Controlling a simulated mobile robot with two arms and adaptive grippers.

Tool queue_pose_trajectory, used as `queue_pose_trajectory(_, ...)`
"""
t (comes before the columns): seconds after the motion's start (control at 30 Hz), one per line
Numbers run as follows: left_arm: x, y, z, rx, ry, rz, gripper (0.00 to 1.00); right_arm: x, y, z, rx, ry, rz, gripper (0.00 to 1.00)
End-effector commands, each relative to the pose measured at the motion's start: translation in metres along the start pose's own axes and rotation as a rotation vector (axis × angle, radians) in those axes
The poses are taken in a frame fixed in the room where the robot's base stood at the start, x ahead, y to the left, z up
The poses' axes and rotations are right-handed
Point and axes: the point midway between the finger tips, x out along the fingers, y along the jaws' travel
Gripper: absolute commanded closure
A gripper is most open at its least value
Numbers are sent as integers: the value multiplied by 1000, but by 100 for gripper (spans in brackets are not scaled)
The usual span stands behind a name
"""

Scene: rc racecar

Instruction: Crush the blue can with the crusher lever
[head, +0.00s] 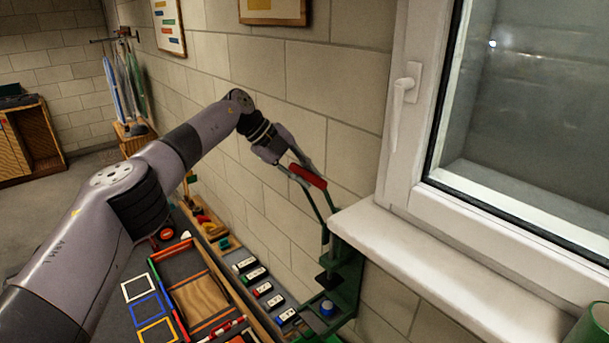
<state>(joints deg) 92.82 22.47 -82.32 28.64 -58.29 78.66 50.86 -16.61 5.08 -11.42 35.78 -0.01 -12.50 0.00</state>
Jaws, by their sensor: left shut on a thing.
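The green can crusher (347,284) is mounted at the wall below the windowsill. Its lever (318,207) is raised and slants up to the left, ending in a red handle (309,177). The blue can (327,308) stands upright low in the crusher, below the dark press plate (327,280), with a gap between them. My left gripper (297,171) is at the lever's upper end, shut on the red handle. Its fingertips are partly hidden by the handle and lever. My right gripper is not in view.
A white windowsill (440,265) juts out right of the crusher. Coloured square frames (147,308) and a wooden-floored tray (181,310) lie below my left arm. A green object (596,325) shows at the lower right.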

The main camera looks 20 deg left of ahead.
Motion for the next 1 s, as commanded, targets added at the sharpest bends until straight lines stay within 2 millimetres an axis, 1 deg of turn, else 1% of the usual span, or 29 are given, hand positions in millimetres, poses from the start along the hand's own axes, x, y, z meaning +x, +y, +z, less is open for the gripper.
queue_pose_trajectory(0.1,1,1,-4,-5,2,24,100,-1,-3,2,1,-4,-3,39)
queue_pose_trajectory(0.37,1,1,-5,-10,1,33,100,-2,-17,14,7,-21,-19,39)
queue_pose_trajectory(0.57,1,1,-5,-9,0,32,100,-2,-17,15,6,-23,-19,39)
queue_pose_trajectory(0.6,1,1,-5,-9,0,31,80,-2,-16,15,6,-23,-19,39)
queue_pose_trajectory(0.9,0,1,-4,-11,0,31,60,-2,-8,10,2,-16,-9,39)
queue_pose_trajectory(1.0,0,1,-4,-11,0,31,60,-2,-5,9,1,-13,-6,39)
